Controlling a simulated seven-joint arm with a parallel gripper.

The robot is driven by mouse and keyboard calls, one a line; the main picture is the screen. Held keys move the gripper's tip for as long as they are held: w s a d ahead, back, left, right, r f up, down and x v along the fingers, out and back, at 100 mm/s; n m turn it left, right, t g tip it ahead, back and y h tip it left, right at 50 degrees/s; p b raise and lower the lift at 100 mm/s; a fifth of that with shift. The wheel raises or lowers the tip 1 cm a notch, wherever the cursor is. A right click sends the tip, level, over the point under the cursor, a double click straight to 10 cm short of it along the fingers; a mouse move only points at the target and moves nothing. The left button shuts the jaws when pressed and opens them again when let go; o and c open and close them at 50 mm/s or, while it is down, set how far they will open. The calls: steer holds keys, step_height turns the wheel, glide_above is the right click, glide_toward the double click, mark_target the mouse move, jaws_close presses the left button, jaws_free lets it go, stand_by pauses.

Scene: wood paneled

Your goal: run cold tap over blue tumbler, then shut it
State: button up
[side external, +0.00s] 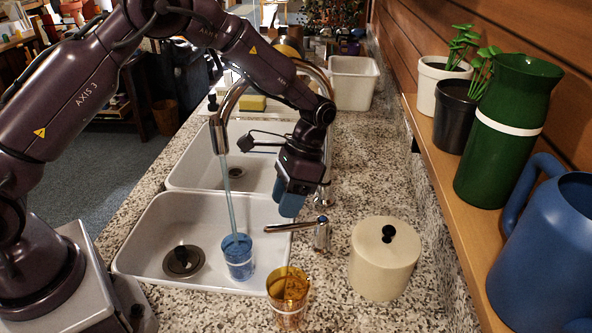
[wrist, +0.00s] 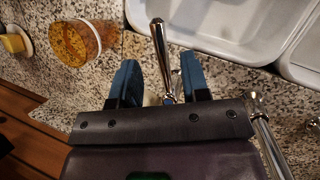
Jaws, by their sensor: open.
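The blue tumbler (side external: 238,262) stands upright in the near basin. A thin stream of water (side external: 229,195) runs from the spout (side external: 214,135) down into it. The chrome tap lever (side external: 290,227) sticks out over the basin's edge from its post (side external: 322,236); no cold marking is legible. My gripper (side external: 291,206) is just above and behind this lever, pointing down. In the wrist view my gripper (wrist: 160,84) is open, with one blue finger on each side of the lever (wrist: 158,45). Neither finger clearly touches it. The tumbler is not visible in the wrist view.
An amber tumbler (side external: 288,298) and a cream lidded pot (side external: 385,262) stand on the counter near the lever. The tall curved spout pipe (side external: 327,150) rises close behind my gripper. A shelf (side external: 450,210) with plants and jugs runs along the right. The far basin (side external: 205,165) looks empty.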

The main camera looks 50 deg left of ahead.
steer(key=v, duration=0.7)
steer(key=shift+r, duration=0.25)
steer(key=shift+w, duration=0.1)
steer(key=s+a+r+n+t, duration=0.15)
steer(key=s+r+t, duration=0.5)
steer(key=r, duration=0.75)
steer(key=s+a+r+n+t, duration=0.1)
steer(key=s+t, duration=0.1)
steer(key=s, duration=0.6)
steer(key=s+a+r+n+t, duration=0.1)
steer(key=s+a+n+t, duration=0.1)
steer(key=s, duration=0.7)
steer(key=shift+a+r+n, duration=0.1)
steer(key=shift+r+n, duration=0.05)
steer(key=shift+n, duration=0.1)
